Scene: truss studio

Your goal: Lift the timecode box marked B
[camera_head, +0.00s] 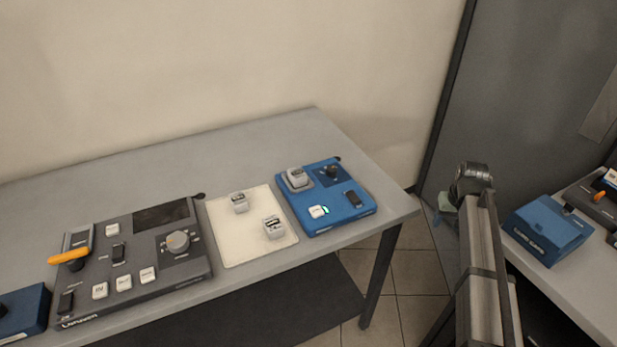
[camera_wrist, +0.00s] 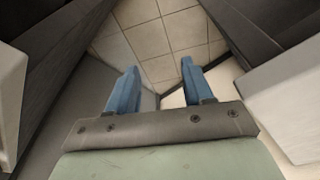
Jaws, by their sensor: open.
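Two small pale grey boxes stand on a cream mat (camera_head: 228,246) on the table in the head view: one at the back (camera_head: 239,202) and one nearer the front right (camera_head: 273,227). A third similar box (camera_head: 297,178) sits on the blue device to the right. Their markings are too small to read, so I cannot tell which is B. My gripper (camera_wrist: 160,68) shows in the wrist view with two blue fingers apart and nothing between them. It points at floor tiles, away from the boxes. No box shows in the wrist view.
The blue device (camera_head: 350,213) stands right of the mat. A dark control panel (camera_head: 192,268) with a knob and buttons stands left of it. The grey table (camera_head: 250,148) is clear along the back. A second table at the right holds another blue device (camera_head: 546,229).

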